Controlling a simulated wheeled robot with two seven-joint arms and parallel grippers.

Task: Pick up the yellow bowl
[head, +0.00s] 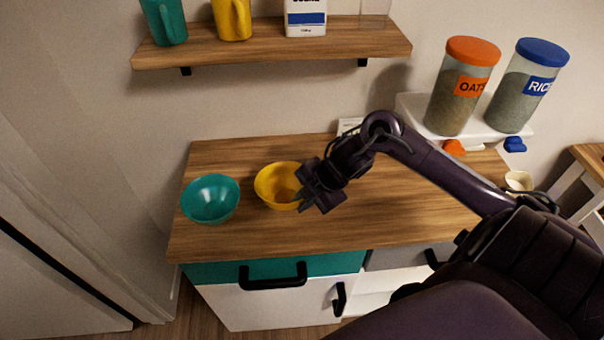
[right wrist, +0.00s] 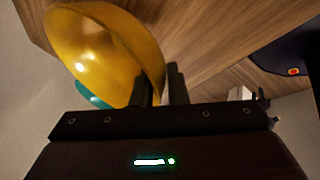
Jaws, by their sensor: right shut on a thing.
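The yellow bowl (head: 274,184) is on the wooden cabinet top, right of the teal bowl (head: 210,199). My right gripper (head: 302,197) reaches in from the right and is shut on the yellow bowl's right rim. In the right wrist view the yellow bowl (right wrist: 105,50) appears large, with its rim between the two dark fingers (right wrist: 160,88). Whether the bowl touches the cabinet top or is slightly lifted, I cannot tell. My left gripper is not in view.
A wooden shelf (head: 270,46) with a teal mug, a yellow mug and a white package hangs above the cabinet top. Oats (head: 462,90) and rice (head: 524,88) dispensers stand at the back right. The cabinet top (head: 400,215) is clear in front of my right arm.

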